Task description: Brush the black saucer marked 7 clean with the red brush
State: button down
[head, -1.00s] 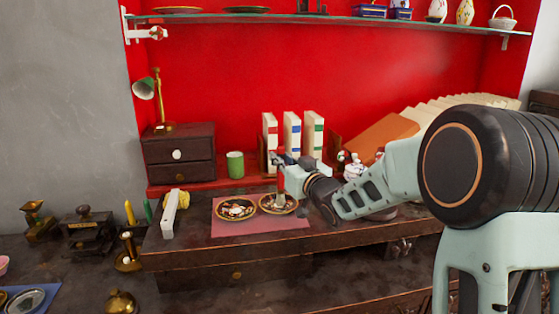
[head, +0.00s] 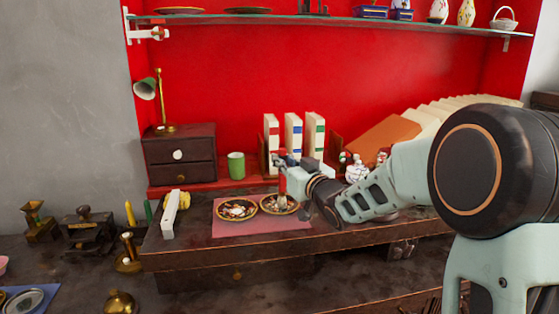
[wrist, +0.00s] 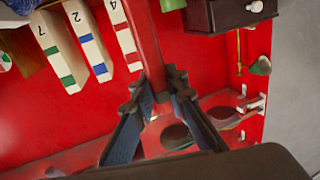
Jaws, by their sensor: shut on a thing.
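Two dark saucers with gold rims lie side by side on a pink mat (head: 265,226): a left saucer (head: 236,209) and a right saucer (head: 272,208). Both carry pale and brownish patches. No number is readable on either, so I cannot tell which is marked 7. My gripper (head: 284,163) is shut on the upright handle of the red brush (head: 282,183), above the right saucer. The brush's lower end is over or on that saucer; contact is unclear. In the wrist view my gripper (wrist: 158,98) closes around the red handle (wrist: 144,45); the saucers are out of view.
Books (head: 292,136) stand behind the saucers; the wrist view shows them numbered 7, 2 and 4. A green cup (head: 236,165) and a small drawer chest (head: 179,154) are at back left. Figurines (head: 357,169) stand close behind my arm.

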aim_at(282, 149)
jog(key=shift+r+p, duration=2.15)
jog(key=shift+r, duration=0.85)
